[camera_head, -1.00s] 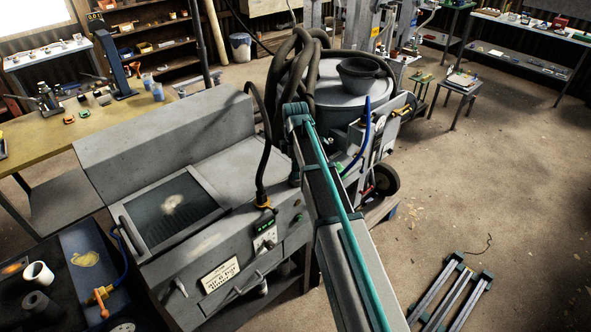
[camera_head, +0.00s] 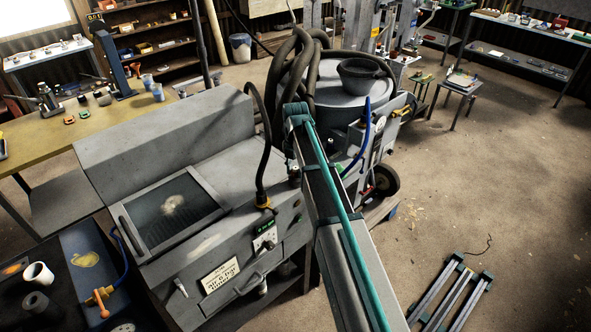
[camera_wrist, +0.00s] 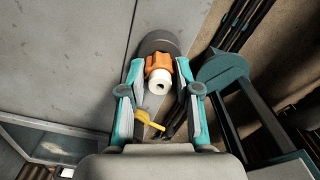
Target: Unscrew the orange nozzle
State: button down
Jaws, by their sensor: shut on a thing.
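In the wrist view, the orange nozzle (camera_wrist: 158,63) has a white round tip (camera_wrist: 159,83) with a dark hole at its centre. It sits in front of a dark grey cylindrical fitting (camera_wrist: 158,42) against a grey metal surface. My gripper (camera_wrist: 158,72) is shut on the orange nozzle, with a teal finger on each side of it. In the head view my teal and grey arm reaches toward the gap beside the grey cabinet (camera_head: 225,262). My gripper and the nozzle cannot be made out there.
A drum (camera_head: 340,97) with thick dark hoses stands just behind my arm. A yellow lever-like part (camera_wrist: 150,119) shows below the nozzle in the wrist view. A metal frame (camera_head: 450,292) lies on the floor at the lower right. The floor to the right is mostly clear.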

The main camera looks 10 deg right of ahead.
jog(key=shift+r, duration=0.45)
dwell(0.5)
jog(key=shift+r+p, duration=1.1)
jog(key=shift+r, duration=0.25)
jog(key=shift+w, duration=0.1)
